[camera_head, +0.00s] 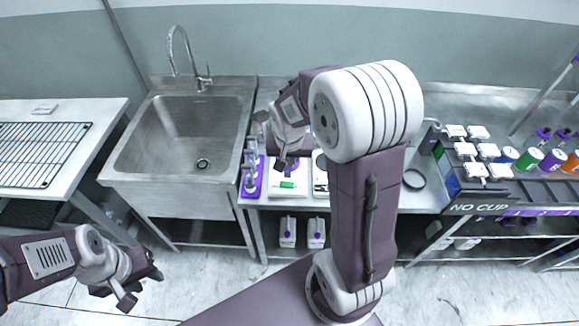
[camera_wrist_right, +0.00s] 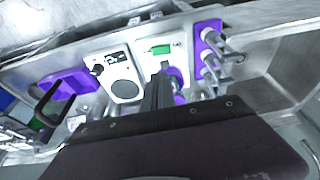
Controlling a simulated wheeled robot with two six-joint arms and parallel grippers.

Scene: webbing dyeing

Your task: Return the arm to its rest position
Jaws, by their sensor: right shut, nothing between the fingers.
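My right arm is bent and raised in the middle of the head view, hiding part of the counter. My right gripper (camera_head: 284,163) points down above a white device with a green display (camera_head: 288,184); its fingers are closed with nothing between them. In the right wrist view the dark fingers (camera_wrist_right: 158,90) stand together in front of the counter devices. I cannot tell the exact gap to the device below. My left gripper (camera_head: 138,288) hangs over the floor at the lower left, its fingers apart and empty.
A steel sink (camera_head: 185,140) with a faucet stands left of the counter. A purple holder (camera_head: 251,180) is beside the device. The floor in front is clear.

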